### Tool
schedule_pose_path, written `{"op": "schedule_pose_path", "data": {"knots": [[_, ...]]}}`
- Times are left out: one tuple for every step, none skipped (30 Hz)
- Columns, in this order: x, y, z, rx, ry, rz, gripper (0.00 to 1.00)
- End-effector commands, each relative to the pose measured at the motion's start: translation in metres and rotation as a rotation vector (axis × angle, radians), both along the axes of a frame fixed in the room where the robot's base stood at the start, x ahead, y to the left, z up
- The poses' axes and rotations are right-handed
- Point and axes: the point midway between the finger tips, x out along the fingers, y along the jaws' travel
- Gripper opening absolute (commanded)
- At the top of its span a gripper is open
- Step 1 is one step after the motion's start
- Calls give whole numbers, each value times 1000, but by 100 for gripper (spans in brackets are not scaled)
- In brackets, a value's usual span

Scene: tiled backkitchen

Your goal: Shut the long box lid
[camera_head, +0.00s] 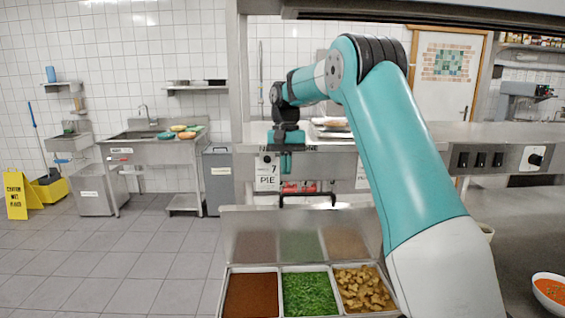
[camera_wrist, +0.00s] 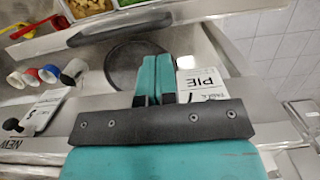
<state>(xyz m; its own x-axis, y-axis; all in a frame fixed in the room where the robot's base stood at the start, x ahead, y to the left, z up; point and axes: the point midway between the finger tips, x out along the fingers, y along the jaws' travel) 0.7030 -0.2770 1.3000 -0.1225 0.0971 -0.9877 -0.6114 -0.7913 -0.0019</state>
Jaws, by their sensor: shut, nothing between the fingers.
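In the wrist view my gripper's fingers (camera_wrist: 155,62) are shut together and empty, near the handle; the exact gap is unclear.
A steel counter (camera_head: 455,134) with black knobs stands behind and to the right. Signs, one reading PIE (camera_head: 267,176), hang there. A soup bowl (camera_head: 550,290) is at lower right. A sink (camera_head: 140,134) and a yellow wet-floor sign (camera_head: 17,195) are at left.

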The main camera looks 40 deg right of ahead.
Motion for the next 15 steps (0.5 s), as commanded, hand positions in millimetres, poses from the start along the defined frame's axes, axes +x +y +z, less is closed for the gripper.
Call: {"op": "schedule_pose_path", "data": {"knots": [[-1,2,-9,3,3,1,0],[-2,3,-14,2,2,3,0],[-3,4,-20,1,3,2,0],[-3,4,-23,1,2,4,0],[-3,5,-26,2,3,4,0],[-4,5,-30,2,1,4,0],[-4,6,-33,2,1,4,0],[-4,6,-35,2,1,5,0],[-4,7,-38,1,0,5,0],[-5,7,-40,0,1,5,0],[-5,7,-41,0,0,6,0],[-4,7,-42,-1,-1,6,0],[-4,8,-42,-1,-1,7,0],[-4,8,-43,-1,-1,7,0],[-4,8,-43,-1,-1,7,0]]}}
